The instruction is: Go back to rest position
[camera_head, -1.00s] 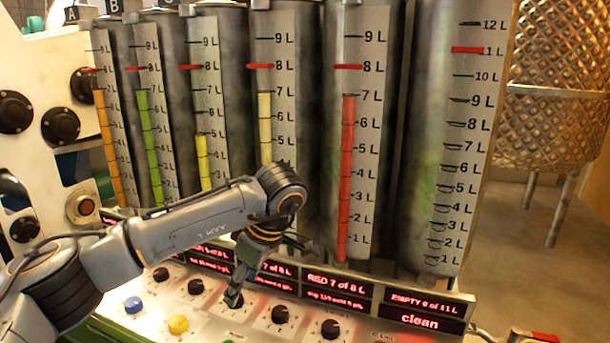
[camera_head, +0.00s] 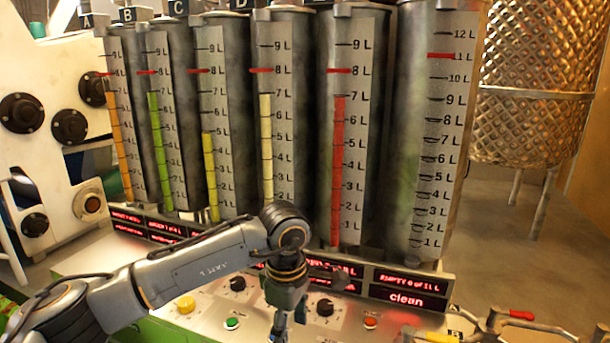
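My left arm reaches in from the lower left in the head view. My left gripper (camera_head: 281,322) points down over the control panel (camera_head: 262,325), in front of the displays and among the knobs. Its fingertips are small and partly cut off by the bottom edge, so I cannot tell whether it is open or shut. Nothing held shows in it.
Tall tanks with litre scales, such as the red-filled one (camera_head: 337,170) and the empty one (camera_head: 418,150), stand behind the panel. A black knob (camera_head: 324,307), a yellow button (camera_head: 186,304) and a green button (camera_head: 232,323) are near my gripper. A quilted metal vessel (camera_head: 540,80) stands back right.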

